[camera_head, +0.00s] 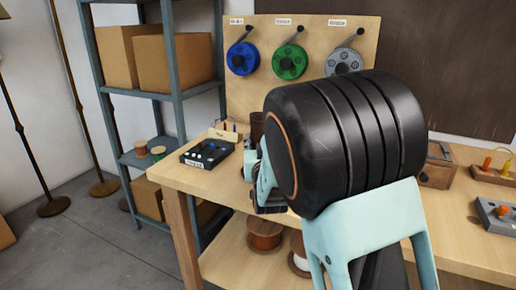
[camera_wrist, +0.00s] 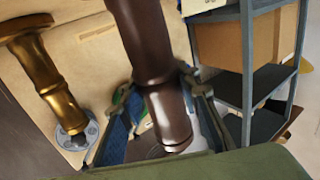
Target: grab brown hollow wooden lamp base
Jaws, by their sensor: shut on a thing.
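The brown lamp base (camera_wrist: 158,70) is a dark, glossy turned column in the middle of the wrist view. It runs from the top edge down between the fingers of my gripper (camera_wrist: 165,125), which is shut on it. In the head view my gripper (camera_head: 266,190) is over the workbench, mostly hidden by my own arm. A small part of the brown lamp base (camera_head: 257,123) shows there above it. Whether the base touches the bench, and its hollow end, cannot be seen.
A brass lamp base (camera_wrist: 42,78) stands beside the brown one. A pegboard (camera_head: 300,95) with spools rises behind. A grey shelf (camera_head: 180,95) with cardboard boxes stands left.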

